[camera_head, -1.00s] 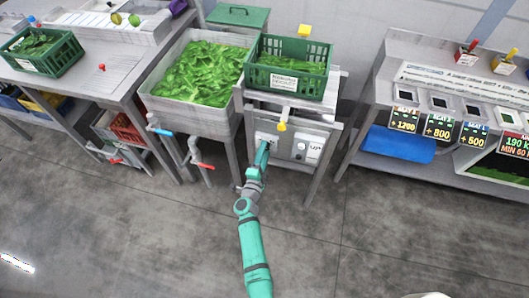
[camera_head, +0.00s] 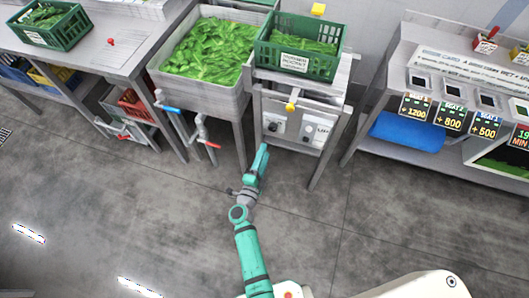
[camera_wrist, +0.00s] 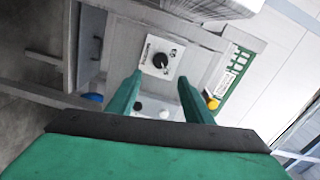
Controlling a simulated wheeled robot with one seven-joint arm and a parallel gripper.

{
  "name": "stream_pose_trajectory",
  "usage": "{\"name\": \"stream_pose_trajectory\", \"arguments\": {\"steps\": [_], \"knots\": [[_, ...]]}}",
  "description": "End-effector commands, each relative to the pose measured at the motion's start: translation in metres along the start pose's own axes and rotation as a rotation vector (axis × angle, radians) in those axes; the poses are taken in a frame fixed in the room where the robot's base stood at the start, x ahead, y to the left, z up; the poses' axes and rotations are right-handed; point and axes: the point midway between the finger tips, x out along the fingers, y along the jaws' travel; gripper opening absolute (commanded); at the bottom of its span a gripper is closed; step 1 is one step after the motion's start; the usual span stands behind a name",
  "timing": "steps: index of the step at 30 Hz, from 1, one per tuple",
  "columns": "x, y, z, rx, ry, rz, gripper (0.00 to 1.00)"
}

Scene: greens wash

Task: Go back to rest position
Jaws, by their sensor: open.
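My gripper (camera_head: 264,149) is in front of the wash stand (camera_head: 256,108), just below its control panel in the head view. In the wrist view my gripper (camera_wrist: 160,88) shows two green fingers spread apart with nothing between them. Beyond the fingertips is a white plate with a black knob (camera_wrist: 161,60). The left knob (camera_head: 275,127) and the right control box (camera_head: 318,131) are both uncovered in the head view. My teal arm reaches forward over the floor, partly bent.
A green crate of leaves (camera_head: 297,62) stands on the stand. A basin of leaves (camera_head: 154,75) with blue and red taps is at left. A counter with price displays (camera_head: 416,106) is at right, a blue roll (camera_head: 407,132) beneath. The floor in front is clear.

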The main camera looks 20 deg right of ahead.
Motion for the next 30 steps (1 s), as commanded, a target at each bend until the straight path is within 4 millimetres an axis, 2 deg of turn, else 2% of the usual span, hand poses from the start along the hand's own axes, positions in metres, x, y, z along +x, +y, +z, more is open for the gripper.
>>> {"name": "stream_pose_trajectory", "arguments": {"steps": [12, 16, 20, 30], "knots": [[-0.001, 0.0, 0.0, -0.002, -0.001, -0.001, 0.46], [-0.016, -0.001, -0.004, -0.04, -0.019, -0.013, 0.46], [-0.053, -0.006, -0.013, -0.141, -0.068, -0.045, 0.46], [-0.173, -0.041, -0.042, -0.508, -0.238, -0.155, 0.46]]}}
